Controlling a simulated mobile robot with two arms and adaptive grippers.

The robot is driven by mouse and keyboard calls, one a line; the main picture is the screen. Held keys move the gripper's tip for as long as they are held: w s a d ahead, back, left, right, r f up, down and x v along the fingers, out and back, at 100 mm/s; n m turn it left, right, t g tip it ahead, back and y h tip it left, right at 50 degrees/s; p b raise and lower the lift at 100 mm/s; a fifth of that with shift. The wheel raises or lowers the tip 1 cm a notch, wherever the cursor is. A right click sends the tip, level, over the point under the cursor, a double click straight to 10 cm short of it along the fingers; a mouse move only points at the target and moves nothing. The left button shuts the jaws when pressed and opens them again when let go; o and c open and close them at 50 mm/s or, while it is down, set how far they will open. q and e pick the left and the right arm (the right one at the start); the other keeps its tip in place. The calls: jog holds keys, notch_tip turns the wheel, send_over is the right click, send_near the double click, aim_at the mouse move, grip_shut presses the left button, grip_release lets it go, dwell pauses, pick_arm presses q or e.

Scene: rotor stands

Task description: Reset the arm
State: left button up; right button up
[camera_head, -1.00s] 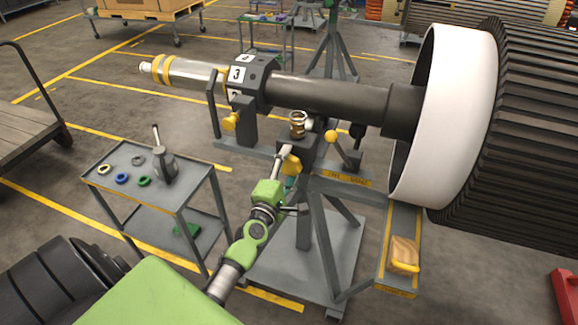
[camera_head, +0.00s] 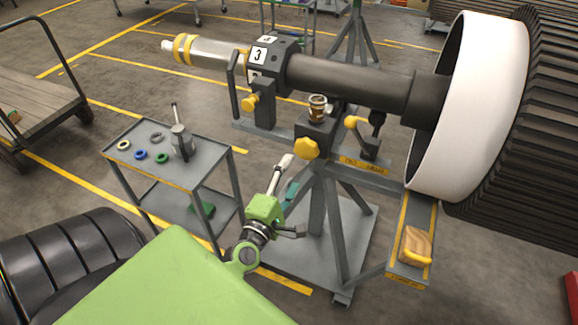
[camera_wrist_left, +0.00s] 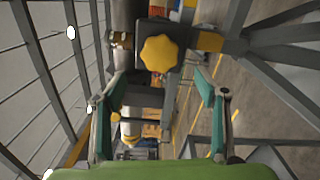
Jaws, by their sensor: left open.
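My left gripper (camera_head: 288,177) reaches in from the lower left in the head view, in front of the rotor stand (camera_head: 318,215). Its green body (camera_head: 264,209) and arm show behind the fingers. In the left wrist view its two teal-lined fingers (camera_wrist_left: 160,82) are spread apart with nothing between them. A yellow star-shaped knob (camera_head: 306,149) on the stand's dark block is just beyond the fingertips, apart from them. The knob also shows ahead of the fingers in the left wrist view (camera_wrist_left: 160,52). My right gripper is not in view.
A brass fitting (camera_head: 317,108) stands above the knob under the long shaft (camera_head: 350,80). A grey cart (camera_head: 200,172) with coloured rings and an oil can stands left. A large white-rimmed rotor (camera_head: 485,100) fills the right. Stand legs are close beside the gripper.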

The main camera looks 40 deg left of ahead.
pick_arm(q)
jog(key=shift+s+d, duration=0.1)
jog(key=shift+s, duration=0.3)
jog(key=s+d+f+m+g+h, duration=0.25)
jog(key=s+d+f+m, duration=0.2)
jog(key=f, duration=0.75)
jog(key=s+d+f+m+g+h, duration=0.1)
jog(key=s+d+f+m+g, duration=0.3)
jog(key=f, duration=0.8)
jog(key=s+d+f+m+g+h, duration=0.15)
jog(key=s+f+m, duration=0.4)
jog(key=f, duration=0.65)
jog(key=s+f+m+g, duration=0.4)
jog(key=s+f, duration=0.3)
jog(key=s, duration=0.6)
jog(key=s+d+f+m+g, duration=0.1)
jog(key=s+f+m+g, duration=0.3)
jog(key=s, duration=1)
notch_tip(320, 180, down, 4)
jog(key=m, duration=0.3)
jog(key=shift+d+f+m+y, duration=0.15)
jog(key=shift+f+m+y, duration=0.1)
jog(key=shift+m+y, duration=0.05)
jog(key=shift+w, duration=0.1)
